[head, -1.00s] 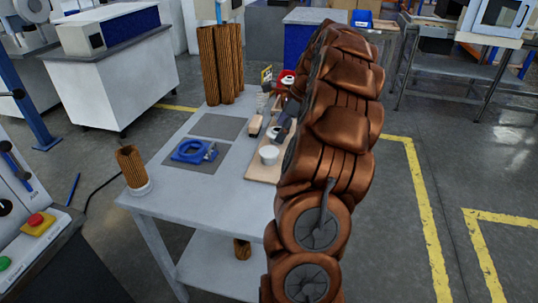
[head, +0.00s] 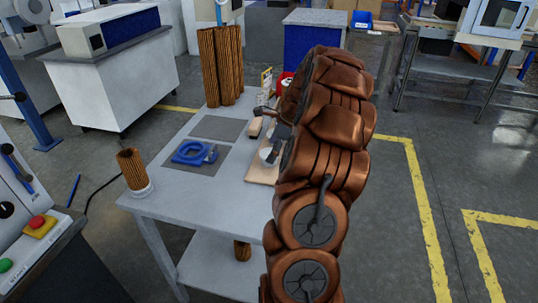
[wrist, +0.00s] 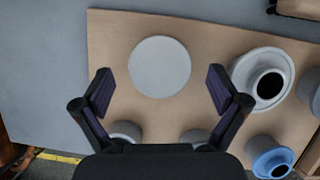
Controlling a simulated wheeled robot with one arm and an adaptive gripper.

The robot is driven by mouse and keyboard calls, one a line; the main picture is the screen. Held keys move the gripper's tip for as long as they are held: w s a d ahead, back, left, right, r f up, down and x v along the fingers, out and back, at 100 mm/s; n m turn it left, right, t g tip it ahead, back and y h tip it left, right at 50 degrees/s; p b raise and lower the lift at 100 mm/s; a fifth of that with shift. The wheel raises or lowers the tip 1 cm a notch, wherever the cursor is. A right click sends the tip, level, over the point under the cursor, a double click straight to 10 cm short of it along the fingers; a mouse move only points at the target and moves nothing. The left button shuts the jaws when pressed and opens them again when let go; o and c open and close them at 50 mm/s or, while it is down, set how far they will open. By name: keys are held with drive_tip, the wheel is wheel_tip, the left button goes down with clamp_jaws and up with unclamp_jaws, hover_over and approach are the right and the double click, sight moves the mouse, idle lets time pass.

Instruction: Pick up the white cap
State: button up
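The white cap, a plain round disc (wrist: 160,67), lies on a tan wooden board (wrist: 112,40) in the wrist view. In the head view its pale side (head: 265,155) shows only in part behind my gripper. My gripper (wrist: 160,89) is open above the board, with one dark finger on each side of the disc's near part. Nothing is held between the fingers. Whether the fingertips are level with the cap cannot be told.
A white flanged part with a dark hole (wrist: 268,82) sits close beyond the right finger. A blue-topped part (wrist: 272,162) and several grey round parts stand nearer.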

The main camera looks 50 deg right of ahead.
drive_tip(key=c, duration=0.9)
